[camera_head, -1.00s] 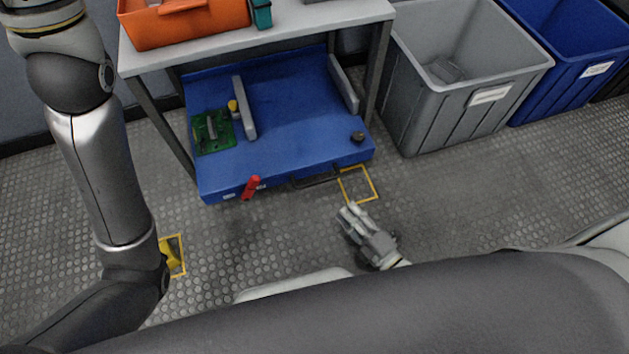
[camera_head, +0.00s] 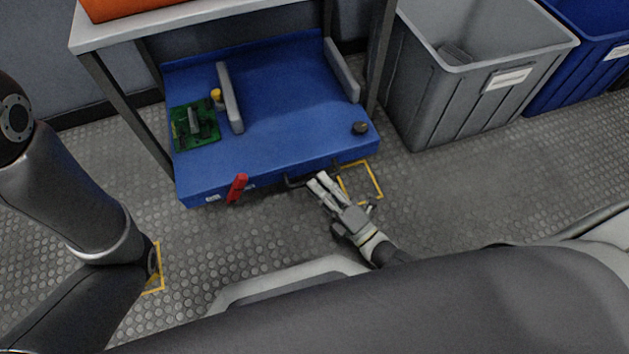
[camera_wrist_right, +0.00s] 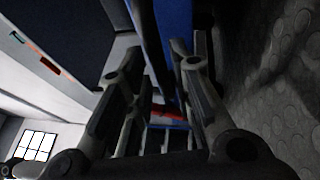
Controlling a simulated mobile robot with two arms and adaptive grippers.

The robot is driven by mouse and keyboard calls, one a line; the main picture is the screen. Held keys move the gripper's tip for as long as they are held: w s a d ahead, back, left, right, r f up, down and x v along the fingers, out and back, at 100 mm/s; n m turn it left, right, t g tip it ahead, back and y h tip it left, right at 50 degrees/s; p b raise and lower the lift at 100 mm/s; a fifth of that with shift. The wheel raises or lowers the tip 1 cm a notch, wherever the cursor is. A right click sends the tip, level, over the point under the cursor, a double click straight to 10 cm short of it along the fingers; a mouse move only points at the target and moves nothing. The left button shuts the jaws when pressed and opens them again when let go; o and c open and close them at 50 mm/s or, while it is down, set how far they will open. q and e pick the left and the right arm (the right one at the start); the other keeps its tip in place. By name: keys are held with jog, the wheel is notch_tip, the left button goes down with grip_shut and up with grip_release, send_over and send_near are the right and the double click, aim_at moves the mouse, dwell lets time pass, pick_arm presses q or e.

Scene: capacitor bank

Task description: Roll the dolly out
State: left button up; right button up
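The blue dolly (camera_head: 285,110) sits on the floor under a grey bench. It also shows as a blue strip in the wrist view (camera_wrist_right: 176,25). Its dark handle (camera_head: 293,184) is on the front face, and a red lever (camera_head: 237,187) sticks out left of it. My right gripper (camera_head: 318,181) is at the right part of the handle, fingers toward the dolly. In the wrist view its fingers (camera_wrist_right: 160,75) are spread, with a dark bar between them; I cannot tell whether they touch it. My left gripper is not in view; only my left arm shows.
On the dolly are a green circuit board (camera_head: 195,128), a grey upright bar (camera_head: 230,98) and a dark knob (camera_head: 360,127). Bench legs (camera_head: 122,115) flank it. A grey bin (camera_head: 440,105) and a blue bin (camera_head: 575,75) stand right. The floor in front carries yellow markings (camera_head: 378,181).

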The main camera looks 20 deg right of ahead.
jog(key=shift+b+x, duration=0.3)
jog(key=shift+x, duration=0.95)
grip_shut()
